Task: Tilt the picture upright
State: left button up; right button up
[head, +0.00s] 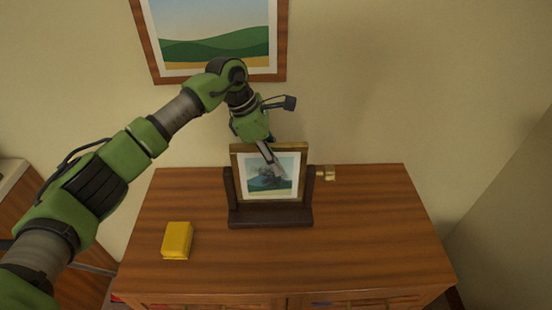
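A small framed picture (254,190) with a gold-brown frame stands in a dark wooden stand (270,217) on the brown cabinet. The picture sits between the stand's two side posts. A brass knob (326,173) sticks out at the right post. My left gripper (277,170) reaches down over the top edge of the frame, in front of the picture's upper middle. Its fingers cover part of the picture. I cannot tell whether they touch it or how far apart they are. My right gripper is not in view.
A yellow box (177,240) lies on the cabinet top (365,235) to the left of the stand. The right side of the top is clear. A large framed landscape (214,78) hangs on the wall behind my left arm.

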pick_arm(q)
jog(key=v, duration=1.2)
dwell(0.3)
